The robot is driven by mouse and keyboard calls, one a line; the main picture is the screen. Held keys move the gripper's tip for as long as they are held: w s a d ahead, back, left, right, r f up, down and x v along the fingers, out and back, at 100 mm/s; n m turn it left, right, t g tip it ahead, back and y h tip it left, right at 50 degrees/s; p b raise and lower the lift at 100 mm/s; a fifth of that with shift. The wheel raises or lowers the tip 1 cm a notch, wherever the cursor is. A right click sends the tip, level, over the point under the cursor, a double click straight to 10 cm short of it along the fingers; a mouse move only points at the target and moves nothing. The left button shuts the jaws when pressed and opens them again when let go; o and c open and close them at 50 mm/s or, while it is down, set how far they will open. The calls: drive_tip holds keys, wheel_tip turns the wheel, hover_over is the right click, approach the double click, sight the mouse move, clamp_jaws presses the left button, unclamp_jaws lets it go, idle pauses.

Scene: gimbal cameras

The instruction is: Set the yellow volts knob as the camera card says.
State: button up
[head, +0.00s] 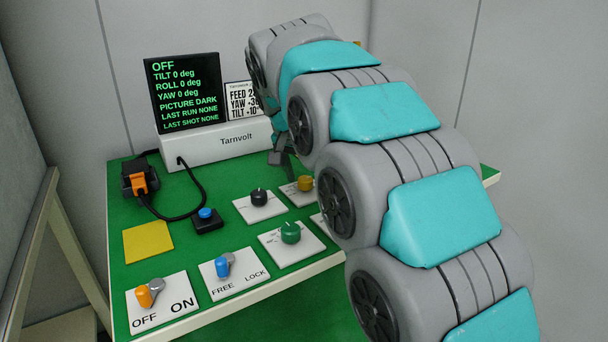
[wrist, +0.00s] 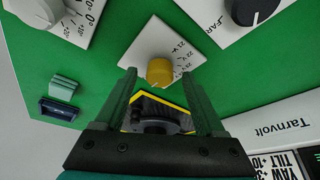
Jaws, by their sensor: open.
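The yellow volts knob (wrist: 159,71) sits on a white plate (wrist: 150,42) with small voltage marks, in the wrist view. It also shows in the head view (head: 304,183), beside my arm. My gripper (wrist: 158,78) is open, its two fingertips on either side of the knob in the picture; I cannot tell whether they touch it. The camera card (head: 241,101) stands at the back in the head view, partly hidden by my arm. It reads FEED 2-something, YAW and TILT; the ends of its lines are covered. The screen (head: 184,92) reads OFF and PICTURE DARK.
A black knob (head: 258,197) and a green knob (head: 290,232) stand close to the yellow one. An orange switch (head: 144,296) and a blue switch (head: 222,266) are at the front. A blue button (head: 206,213), a yellow pad (head: 148,242) and a cabled camera (head: 140,178) are at the left.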

clamp_jaws()
idle(0.4)
